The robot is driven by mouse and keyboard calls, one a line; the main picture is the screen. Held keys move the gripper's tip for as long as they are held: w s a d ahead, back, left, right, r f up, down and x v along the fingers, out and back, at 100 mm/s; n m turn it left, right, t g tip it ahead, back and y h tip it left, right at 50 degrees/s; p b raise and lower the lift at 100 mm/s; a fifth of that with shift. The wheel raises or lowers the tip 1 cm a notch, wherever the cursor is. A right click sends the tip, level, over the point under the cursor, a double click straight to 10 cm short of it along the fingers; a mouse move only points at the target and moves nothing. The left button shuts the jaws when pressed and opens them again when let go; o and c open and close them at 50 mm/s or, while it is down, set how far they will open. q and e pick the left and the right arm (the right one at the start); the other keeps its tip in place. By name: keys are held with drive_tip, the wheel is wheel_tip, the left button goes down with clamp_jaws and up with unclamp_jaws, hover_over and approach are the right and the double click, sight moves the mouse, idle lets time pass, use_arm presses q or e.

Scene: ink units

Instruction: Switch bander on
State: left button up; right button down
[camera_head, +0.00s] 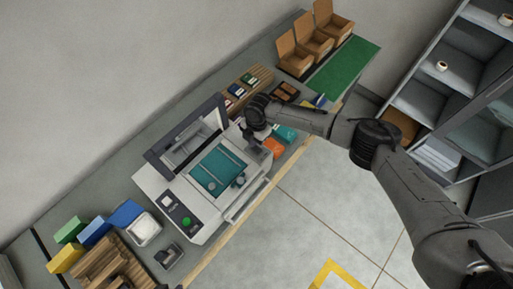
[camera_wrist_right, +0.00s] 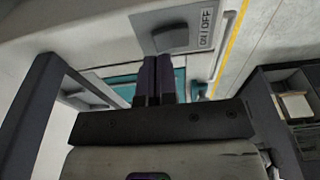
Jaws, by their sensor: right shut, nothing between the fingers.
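The bander (camera_head: 216,172) is a pale machine with a teal bed and a raised dark frame, standing on the grey bench. Its front panel has a white button (camera_head: 166,201) and a green button (camera_head: 186,222). In the right wrist view a dark switch (camera_wrist_right: 171,37) sits on a grey plate beside an ON/OFF label (camera_wrist_right: 206,27). My right gripper (camera_head: 252,141) is over the far right end of the bander. It is shut and empty; its fingertips (camera_wrist_right: 154,62) appear just below the switch in the wrist view. I cannot tell whether they touch it. My left gripper is not in view.
Orange and teal items (camera_head: 285,133) lie by the bander's right end. Cardboard boxes (camera_head: 318,38) stand on the far bench near a green mat (camera_head: 343,70). Coloured blocks (camera_head: 85,232) and a wooden rack (camera_head: 104,266) are at lower left. Shelving (camera_head: 440,80) stands at right; the floor between is clear.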

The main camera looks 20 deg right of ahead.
drive_tip(key=shift+f, duration=0.2)
drive_tip(key=shift+f+b, duration=1)
drive_tip(key=shift+f, duration=0.25)
wheel_tip(320, 180, up, 7)
drive_tip(key=p, duration=0.6)
drive_tip(key=shift+r, duration=0.1)
